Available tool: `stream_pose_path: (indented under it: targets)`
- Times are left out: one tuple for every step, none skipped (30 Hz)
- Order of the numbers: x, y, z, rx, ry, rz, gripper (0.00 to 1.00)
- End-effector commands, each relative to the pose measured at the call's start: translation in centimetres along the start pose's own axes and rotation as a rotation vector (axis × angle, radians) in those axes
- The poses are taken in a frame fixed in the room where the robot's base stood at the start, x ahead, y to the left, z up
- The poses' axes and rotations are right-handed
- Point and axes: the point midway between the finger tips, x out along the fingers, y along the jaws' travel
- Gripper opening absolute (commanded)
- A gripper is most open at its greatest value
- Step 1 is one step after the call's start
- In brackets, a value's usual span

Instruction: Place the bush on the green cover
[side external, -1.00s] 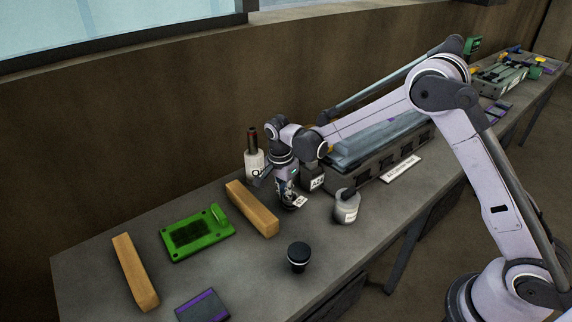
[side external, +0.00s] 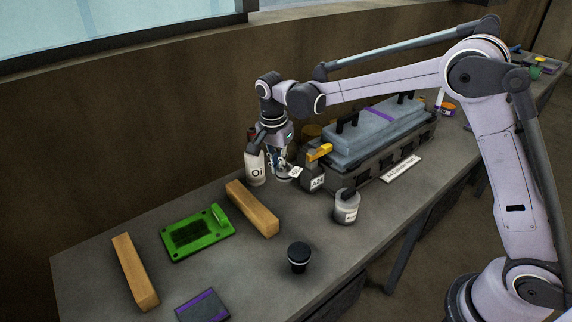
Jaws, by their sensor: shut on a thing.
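The green cover (side external: 184,246) lies flat on the bench at the left, between two wooden blocks. It has a dark recessed middle and a raised lug at its right end. My gripper (side external: 283,172) points down over the back of the bench, to the right of and behind the green cover. It is shut on a small grey round part with a white tag, which appears to be the bush (side external: 284,178). The fingers hide part of it, and the tag is too small to read. I cannot tell whether it clears the bench.
Wooden blocks (side external: 252,209) and (side external: 135,271) flank the cover. An oil bottle (side external: 255,169) stands close left of my gripper. A grey engine block (side external: 375,150) is right, with a labelled grey can (side external: 346,208) before it. A black cylinder (side external: 298,257) and purple-striped book (side external: 202,306) sit in front.

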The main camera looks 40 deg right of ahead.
Motion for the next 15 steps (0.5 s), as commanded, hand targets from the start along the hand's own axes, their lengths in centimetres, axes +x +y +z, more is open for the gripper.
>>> stream_pose_path:
  targets:
    - [-0.3, -0.8, 0.9, -0.074, -0.004, -0.009, 0.00]
    - [-0.4, -1.2, 1.3, -0.125, -0.005, -0.015, 0.00]
    - [-0.6, -1.9, 2.0, -0.197, -0.008, -0.024, 0.00]
    - [-0.8, -2.4, 2.6, -0.255, -0.009, -0.030, 0.00]
    - [-1.0, -2.9, 3.2, -0.312, -0.011, -0.037, 0.00]
    - [-1.2, -3.5, 4.0, -0.389, -0.013, -0.046, 0.00]
    - [-1.4, -3.9, 4.6, -0.448, -0.014, -0.053, 0.00]
    - [-1.5, -4.4, 5.2, -0.505, -0.015, -0.060, 0.00]
    - [-1.8, -5.0, 6.0, -0.581, -0.015, -0.071, 0.00]
    - [-1.9, -5.4, 6.6, -0.638, -0.015, -0.078, 0.00]
    - [-2.1, -5.8, 7.2, -0.692, -0.014, -0.085, 0.00]
    - [-2.3, -6.2, 7.9, -0.762, -0.013, -0.093, 0.00]
    - [-2.5, -6.6, 8.5, -0.813, -0.013, -0.099, 0.00]
    - [-2.6, -6.9, 9.0, -0.859, -0.012, -0.106, 0.00]
    - [-2.8, -7.3, 9.6, -0.917, -0.011, -0.114, 0.00]
